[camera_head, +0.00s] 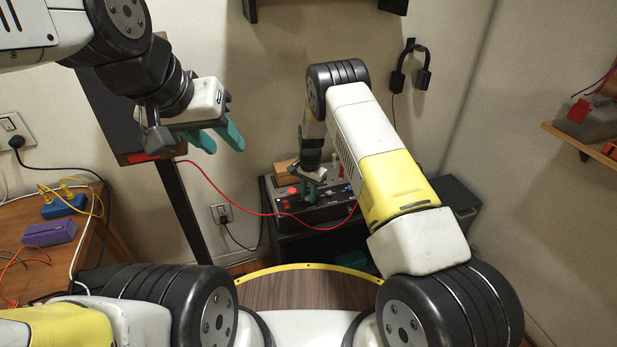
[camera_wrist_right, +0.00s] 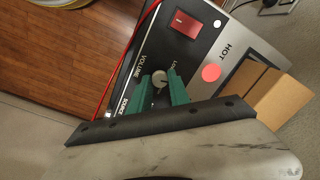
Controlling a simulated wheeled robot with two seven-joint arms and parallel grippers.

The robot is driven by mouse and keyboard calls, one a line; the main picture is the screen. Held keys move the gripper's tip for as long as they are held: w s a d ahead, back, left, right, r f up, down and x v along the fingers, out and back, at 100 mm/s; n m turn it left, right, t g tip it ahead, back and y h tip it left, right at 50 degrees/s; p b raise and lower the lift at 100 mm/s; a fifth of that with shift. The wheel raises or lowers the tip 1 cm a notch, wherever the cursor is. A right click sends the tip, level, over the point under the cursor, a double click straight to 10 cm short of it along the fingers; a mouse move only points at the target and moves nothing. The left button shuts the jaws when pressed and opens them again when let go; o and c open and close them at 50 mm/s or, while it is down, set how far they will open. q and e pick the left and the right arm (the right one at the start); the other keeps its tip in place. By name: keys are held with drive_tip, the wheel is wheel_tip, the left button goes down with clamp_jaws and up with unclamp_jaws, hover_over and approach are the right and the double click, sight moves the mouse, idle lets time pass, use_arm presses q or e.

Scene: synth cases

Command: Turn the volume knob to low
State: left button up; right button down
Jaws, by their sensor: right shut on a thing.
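The volume knob (camera_wrist_right: 159,79) is a small round grey knob on a dark panel (camera_wrist_right: 205,48), seen in the right wrist view. The words VOLUME and LOW are printed beside it. My right gripper (camera_wrist_right: 161,89) is shut on the knob, with a green finger on either side. Where the knob's pointer stands is too small to tell. In the head view my right gripper (camera_head: 312,188) is down at the device (camera_head: 325,214), and the knob is hidden there. My left gripper (camera_head: 223,142) is open and empty, in the air at the upper left, away from the device.
A red switch (camera_wrist_right: 187,23), a round red button (camera_wrist_right: 211,73) and a cardboard box (camera_wrist_right: 262,88) are near the knob. A red cable (camera_head: 235,203) hangs in front. Headphones (camera_head: 410,70) hang on the wall. A wooden table (camera_head: 40,265) stands at the left.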

drive_tip(key=n, duration=0.4)
drive_tip(key=shift+n, duration=2.6)
drive_tip(key=shift+a, duration=0.1)
drive_tip(key=c, duration=1.2)
unclamp_jaws()
drive_tip(key=shift+c, duration=0.2)
drive_tip(key=shift+r, duration=0.1)
wheel_tip(320, 180, up, 8)
drive_tip(key=shift+f, duration=0.15)
drive_tip(key=shift+w+d, duration=0.1)
drive_tip(key=shift+d, duration=0.1)
